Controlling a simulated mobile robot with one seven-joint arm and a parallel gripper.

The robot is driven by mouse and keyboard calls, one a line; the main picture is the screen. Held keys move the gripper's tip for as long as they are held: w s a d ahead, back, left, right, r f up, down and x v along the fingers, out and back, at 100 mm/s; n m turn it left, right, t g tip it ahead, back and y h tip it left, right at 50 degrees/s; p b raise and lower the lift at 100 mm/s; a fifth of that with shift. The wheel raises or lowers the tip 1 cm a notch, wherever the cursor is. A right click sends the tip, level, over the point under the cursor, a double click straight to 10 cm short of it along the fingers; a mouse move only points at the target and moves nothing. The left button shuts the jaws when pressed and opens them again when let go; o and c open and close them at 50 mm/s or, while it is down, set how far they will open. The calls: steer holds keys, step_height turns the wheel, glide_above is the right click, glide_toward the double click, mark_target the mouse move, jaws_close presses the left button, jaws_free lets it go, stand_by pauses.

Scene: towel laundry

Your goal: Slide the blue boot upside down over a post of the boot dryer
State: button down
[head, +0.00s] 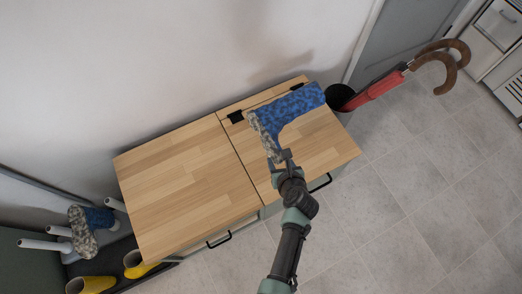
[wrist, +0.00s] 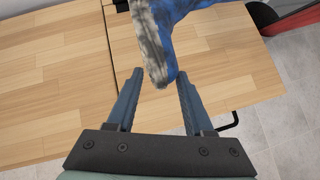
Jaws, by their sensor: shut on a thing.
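A blue boot (head: 300,103) with a mottled grey sole is over the right half of the wooden cabinet top, its shaft pointing to the upper right. My gripper (head: 280,157) is shut on its toe end. In the wrist view the toe of the boot (wrist: 163,62) sits between my fingertips (wrist: 159,80); the shaft runs out of the top. I cannot tell how far the boot is above the wood. The boot dryer's white posts (head: 38,245) stick out at the lower left. Another blue boot with a grey sole (head: 82,232) is there among the posts.
The wooden cabinet top (head: 170,185) stands between my gripper and the dryer; its left half is bare. Yellow boots (head: 92,285) sit on a dark tray below the posts. A black stand with a red umbrella (head: 375,92) is at the right. The tiled floor is clear.

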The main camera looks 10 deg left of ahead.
step_height(320, 180, down, 10)
steer(key=b, duration=0.5)
steer(key=shift+w+r+b, duration=0.1)
steer(key=shift+r+b, duration=0.1)
steer(key=shift+b, duration=0.2)
steer(key=shift+c, duration=1.4)
jaws_free()
